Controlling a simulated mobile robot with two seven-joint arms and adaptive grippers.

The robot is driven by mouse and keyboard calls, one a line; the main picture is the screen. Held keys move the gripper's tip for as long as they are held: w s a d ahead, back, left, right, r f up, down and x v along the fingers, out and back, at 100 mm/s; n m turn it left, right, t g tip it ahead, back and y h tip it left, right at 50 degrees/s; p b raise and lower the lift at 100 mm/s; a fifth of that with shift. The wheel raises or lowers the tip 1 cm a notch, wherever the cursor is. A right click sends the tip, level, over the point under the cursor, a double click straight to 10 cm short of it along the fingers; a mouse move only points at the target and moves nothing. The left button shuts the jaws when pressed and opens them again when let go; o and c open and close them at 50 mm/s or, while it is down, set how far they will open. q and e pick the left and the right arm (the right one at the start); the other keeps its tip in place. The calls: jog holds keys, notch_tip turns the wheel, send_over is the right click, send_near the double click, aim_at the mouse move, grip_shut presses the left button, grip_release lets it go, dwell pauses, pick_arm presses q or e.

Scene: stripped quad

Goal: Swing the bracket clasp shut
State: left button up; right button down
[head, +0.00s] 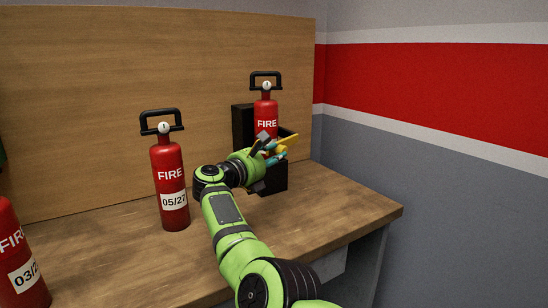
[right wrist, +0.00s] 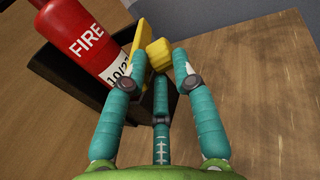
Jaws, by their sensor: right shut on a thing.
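The black bracket (head: 240,125) stands at the back right of the wooden table, with a red fire extinguisher (head: 266,112) upright in it. The yellow clasp (head: 288,142) is at the bracket's front right and stands out from it. My right gripper (head: 271,150) is at the clasp. In the right wrist view its teal fingers (right wrist: 155,70) are shut around the clasp's yellow knob (right wrist: 158,54), beside the extinguisher (right wrist: 85,42) and the bracket wall (right wrist: 62,80). The fingers partly hide the clasp and bracket front. My left gripper is not in view.
A loose extinguisher labelled 05/27 (head: 170,180) stands left of my right arm. Another (head: 20,255) is cut off at the left edge. A wooden panel (head: 90,80) rises behind. The tabletop (head: 345,200) right of the bracket is clear.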

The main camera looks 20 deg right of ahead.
jog(key=shift+d+r, duration=0.1)
jog(key=c, duration=1.1)
grip_release()
jog(key=shift+s+a, duration=0.3)
jog(key=shift+a, duration=0.2)
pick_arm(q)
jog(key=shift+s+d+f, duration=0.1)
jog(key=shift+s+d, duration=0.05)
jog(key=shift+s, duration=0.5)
pick_arm(e)
jog(key=v, duration=1.1)
jog(key=shift+c, duration=0.5)
